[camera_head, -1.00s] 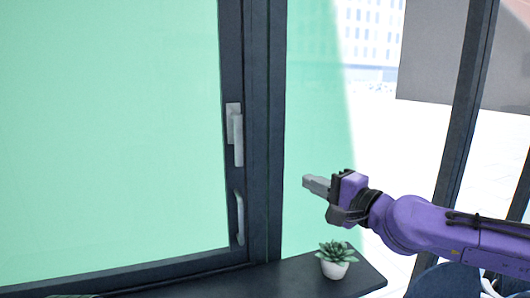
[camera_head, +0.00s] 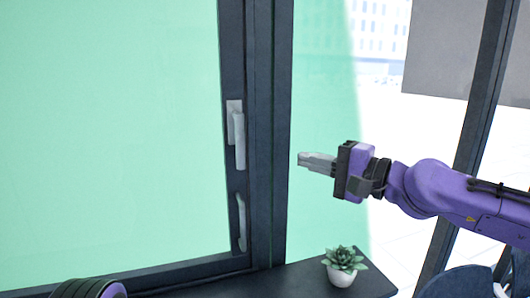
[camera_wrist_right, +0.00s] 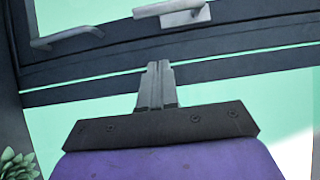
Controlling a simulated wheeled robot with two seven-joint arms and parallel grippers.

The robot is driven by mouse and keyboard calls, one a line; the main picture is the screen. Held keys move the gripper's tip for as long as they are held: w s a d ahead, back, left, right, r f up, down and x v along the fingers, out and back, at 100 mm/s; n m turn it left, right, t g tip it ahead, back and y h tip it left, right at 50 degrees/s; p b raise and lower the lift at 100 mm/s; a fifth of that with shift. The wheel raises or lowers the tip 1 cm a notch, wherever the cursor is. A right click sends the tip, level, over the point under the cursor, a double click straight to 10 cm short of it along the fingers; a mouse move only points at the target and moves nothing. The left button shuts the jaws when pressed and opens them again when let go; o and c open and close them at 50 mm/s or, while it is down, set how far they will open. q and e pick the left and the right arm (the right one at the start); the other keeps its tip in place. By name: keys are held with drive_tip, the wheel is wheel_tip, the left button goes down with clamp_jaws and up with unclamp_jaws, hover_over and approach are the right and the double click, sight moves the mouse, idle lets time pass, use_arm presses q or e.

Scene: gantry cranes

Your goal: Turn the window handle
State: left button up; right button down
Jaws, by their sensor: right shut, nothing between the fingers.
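The window handle (camera_head: 239,138) is a light grey lever on a plate on the dark window frame, hanging downward in the head view. It also shows at the top of the right wrist view (camera_wrist_right: 180,10). A second grey pull bar (camera_head: 241,222) sits below it on the same frame. My right gripper (camera_head: 301,160) is shut and empty, to the right of the handle and apart from it, pointing left. In the right wrist view its closed fingers (camera_wrist_right: 158,66) point toward the frame. My left gripper is not in view.
A potted succulent (camera_head: 342,266) stands on the dark sill (camera_head: 290,281) below my right gripper. Dark window frame posts (camera_head: 258,120) stand left of the gripper. A dark blue rounded object (camera_head: 460,281) is at the lower right.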

sight(238, 139)
drive_tip(key=w+a+p, duration=0.3)
drive_tip(key=w+a, duration=0.1)
drive_tip(key=a, duration=0.6)
